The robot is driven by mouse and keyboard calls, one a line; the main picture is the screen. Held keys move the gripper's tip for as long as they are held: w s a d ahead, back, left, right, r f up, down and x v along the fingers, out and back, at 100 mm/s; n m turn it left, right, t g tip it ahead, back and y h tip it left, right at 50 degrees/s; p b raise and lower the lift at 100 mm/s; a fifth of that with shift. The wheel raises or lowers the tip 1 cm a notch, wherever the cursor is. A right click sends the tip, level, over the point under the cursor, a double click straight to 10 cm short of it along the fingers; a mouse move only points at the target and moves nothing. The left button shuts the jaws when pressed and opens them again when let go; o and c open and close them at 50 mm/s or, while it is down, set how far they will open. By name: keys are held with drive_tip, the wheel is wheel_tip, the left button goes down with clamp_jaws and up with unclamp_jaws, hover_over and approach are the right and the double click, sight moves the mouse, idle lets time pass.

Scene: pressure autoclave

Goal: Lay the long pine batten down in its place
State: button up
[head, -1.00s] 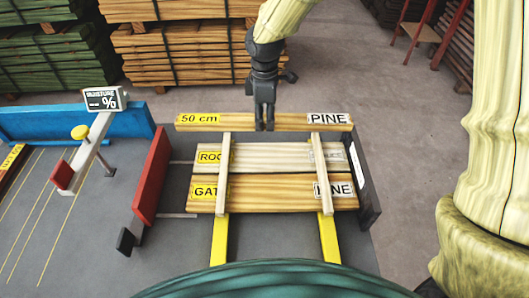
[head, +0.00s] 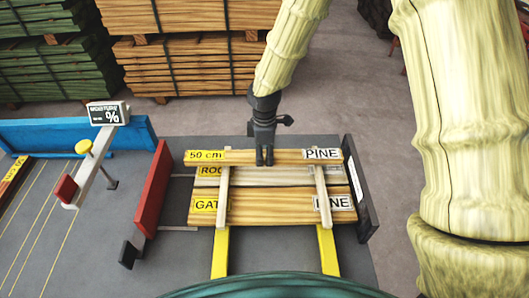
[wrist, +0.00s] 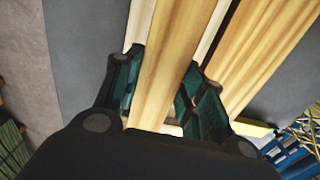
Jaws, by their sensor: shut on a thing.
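The long pine batten (head: 260,157) carries a yellow "50 cm" label on its left and a white "PINE" label on its right. My gripper (head: 264,160) is shut on it near its middle; the batten also shows between the fingers in the wrist view (wrist: 168,60). In the head view it overlaps the far ends of two pale cross sticks (head: 224,180) and the far edge of a pale board (head: 275,176) labelled "ROO…". Whether it touches them, I cannot tell. A nearer board (head: 270,205) labelled "GAT…" lies beside that one.
Yellow bearers (head: 220,252) lie under the boards. A red upright plate (head: 155,190) stands left and a dark plate (head: 361,185) right. A meter on a post (head: 107,113) stands further left. Timber stacks (head: 190,60) stand behind.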

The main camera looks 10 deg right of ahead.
sight(264, 154)
drive_tip(key=shift+f, duration=0.25)
drive_tip(key=shift+f, duration=0.6)
drive_tip(key=o, duration=1.2)
wheel_tip(264, 154, up, 13)
drive_tip(key=b, duration=0.3)
drive_tip(key=shift+r, duration=0.1)
